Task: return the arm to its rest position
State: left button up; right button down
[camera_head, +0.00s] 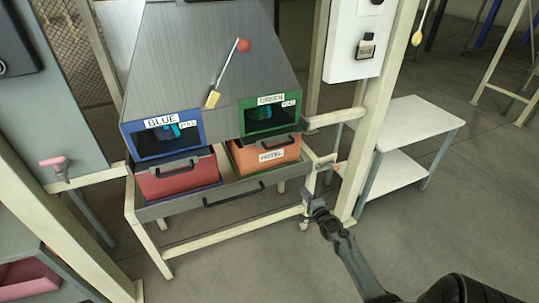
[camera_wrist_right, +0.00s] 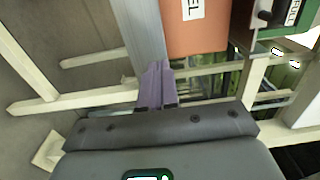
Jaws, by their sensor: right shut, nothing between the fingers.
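My right arm comes in from the lower right of the head view. Its right gripper (camera_head: 310,198) is beside the right front corner of the bin stand (camera_head: 206,200), in front of a cream post. In the right wrist view the two purple fingers of the gripper (camera_wrist_right: 155,84) are together, with nothing between them. The fingertips show close to the stand's grey edge there; I cannot tell whether they touch it. My left arm and gripper are not in view.
The stand holds a red bin (camera_head: 180,178) under a blue-framed window and an orange bin (camera_head: 265,154) under a green-framed one. A red-knobbed lever (camera_head: 228,70) rises from the grey hood. A white table (camera_head: 415,122) stands right. Open floor lies in front.

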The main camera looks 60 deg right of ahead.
jog(key=a+r+n+g+y+p, duration=0.1)
jog(key=a+r+n+y+p, duration=0.2)
jog(key=a, duration=0.6)
jog(key=a+r+n+y+p, duration=0.1)
jog(key=a+n+y+p, duration=0.15)
jog(key=a+p, duration=0.45)
jog(key=a+r+n+g+y+p, duration=0.15)
jog(key=a+n, duration=0.25)
jog(key=a, duration=0.7)
jog(key=s+a+r+n+g+y+p, duration=0.1)
jog(key=s+a+r+n+g, duration=0.2)
jog(key=a, duration=0.5)
jog(key=s+a+r+n+y+p, duration=0.1)
jog(key=s+a+r+n, duration=0.25)
jog(key=a+r, duration=0.3)
jog(key=s+a+r+n+g+y+p, duration=0.1)
jog(key=s+a+r+n+g+y, duration=0.2)
jog(key=a, duration=0.5)
jog(key=s+r+n+g+h, duration=0.2)
jog(key=s+n+g, duration=0.1)
jog(key=s+n, duration=0.35)
notch_tip(320, 180, up, 38)
jog(key=n+p, duration=0.1)
jog(key=p, duration=3.7)
jog(key=shift+w+a+r, duration=0.15)
jog(key=shift+w, duration=0.3)
